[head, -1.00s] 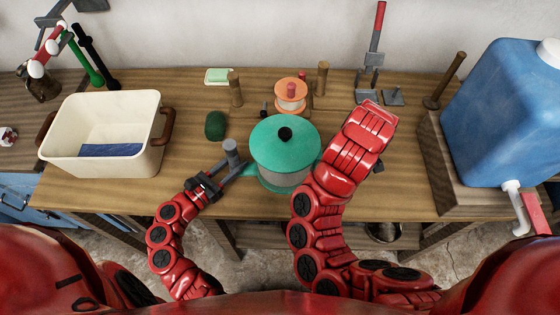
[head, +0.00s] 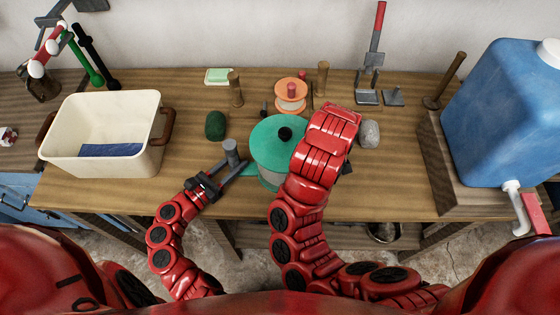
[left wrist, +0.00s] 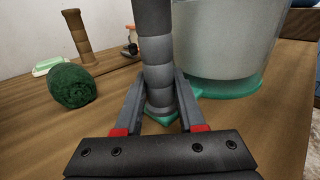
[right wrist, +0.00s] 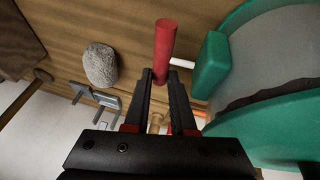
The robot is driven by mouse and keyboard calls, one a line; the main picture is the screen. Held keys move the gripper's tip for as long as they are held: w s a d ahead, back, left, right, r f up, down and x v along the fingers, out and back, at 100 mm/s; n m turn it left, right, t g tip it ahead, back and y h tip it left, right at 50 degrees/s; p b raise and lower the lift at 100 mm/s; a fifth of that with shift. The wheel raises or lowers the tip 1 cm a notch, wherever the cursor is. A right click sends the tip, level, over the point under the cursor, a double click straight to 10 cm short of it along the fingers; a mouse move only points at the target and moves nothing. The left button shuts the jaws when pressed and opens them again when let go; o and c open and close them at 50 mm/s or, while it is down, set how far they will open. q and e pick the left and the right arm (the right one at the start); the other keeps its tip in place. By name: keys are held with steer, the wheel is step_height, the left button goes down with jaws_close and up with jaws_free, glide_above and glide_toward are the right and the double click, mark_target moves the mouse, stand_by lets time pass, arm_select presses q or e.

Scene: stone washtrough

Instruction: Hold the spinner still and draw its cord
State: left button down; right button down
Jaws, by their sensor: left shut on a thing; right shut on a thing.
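The spinner has a teal lid (head: 270,143) with a black knob and a clear bowl, upright on the table. A grey ribbed post (left wrist: 155,50) rises from a teal plate at its left side. My left gripper (head: 226,168) is shut around this post, low down. My right gripper (right wrist: 161,78) is shut on the red cord handle (right wrist: 165,45). A short stretch of white cord (right wrist: 182,63) runs from the handle to a teal block (right wrist: 212,66) on the spinner's side. In the head view my right arm covers the handle, the cord and the spinner's right part.
A cream tub (head: 62,143) stands at left and a blue water container (head: 495,110) at right. A grey stone (head: 370,134) lies right of my right arm.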

steer(key=d, duration=0.9)
steer(key=shift+w, duration=0.3)
steer(key=shift+s+a, duration=0.15)
steer(key=shift+a, duration=2.2)
steer(key=shift+s+a, duration=0.15)
steer(key=shift+a, duration=2.15)
steer(key=shift+w+d, duration=0.15)
steer(key=shift+d, duration=2.2)
steer(key=shift+w+d, duration=0.15)
steer(key=shift+d, duration=2.15)
